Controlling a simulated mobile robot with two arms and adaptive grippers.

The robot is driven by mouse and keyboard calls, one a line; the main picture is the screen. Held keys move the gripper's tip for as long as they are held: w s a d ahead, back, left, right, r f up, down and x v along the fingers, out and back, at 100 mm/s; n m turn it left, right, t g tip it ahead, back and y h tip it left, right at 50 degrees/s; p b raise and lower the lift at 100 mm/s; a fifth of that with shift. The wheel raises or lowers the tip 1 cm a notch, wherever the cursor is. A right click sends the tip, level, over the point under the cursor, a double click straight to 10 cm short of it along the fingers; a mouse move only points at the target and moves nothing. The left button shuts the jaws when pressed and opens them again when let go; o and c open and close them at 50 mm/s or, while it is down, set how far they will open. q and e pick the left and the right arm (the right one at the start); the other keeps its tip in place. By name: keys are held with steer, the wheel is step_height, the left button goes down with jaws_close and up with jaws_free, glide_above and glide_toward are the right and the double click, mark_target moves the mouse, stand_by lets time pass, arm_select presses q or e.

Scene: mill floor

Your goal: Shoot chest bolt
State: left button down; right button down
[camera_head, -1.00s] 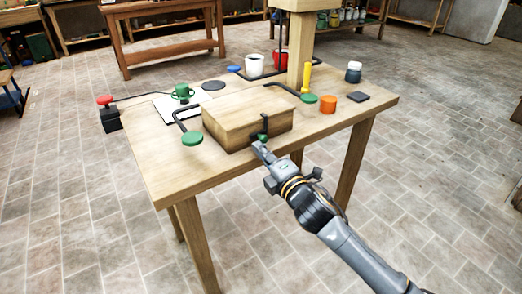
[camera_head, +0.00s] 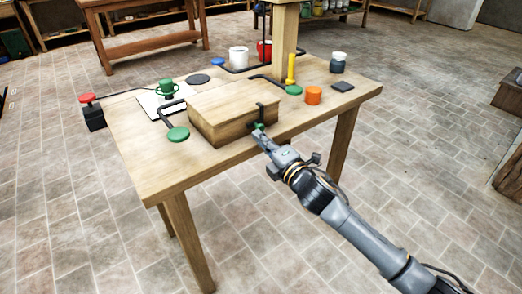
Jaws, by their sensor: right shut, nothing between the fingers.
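A wooden chest (camera_head: 215,118) with its lid down sits near the front edge of the wooden table (camera_head: 155,170). A dark bolt (camera_head: 261,112) with a small green knob (camera_head: 258,126) is on the chest's front face toward the right. My right gripper (camera_head: 261,136) is shut and empty, with its fingertips right at the green knob. Whether the tips touch the knob cannot be told. The fingertips hide part of the knob and the lower bolt. My left gripper is not in view.
Green-ended black handles (camera_head: 178,134) lie left of the chest and behind it at right (camera_head: 293,90). An orange cylinder (camera_head: 313,95), a dark block (camera_head: 343,86) and a jar (camera_head: 338,63) stand on the right. A wooden post (camera_head: 284,40) rises behind. A red button box (camera_head: 94,116) is at the left edge.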

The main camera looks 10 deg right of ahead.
steer(key=v, duration=1.1)
steer(key=shift+s+d, duration=0.15)
steer(key=shift+s, duration=0.15)
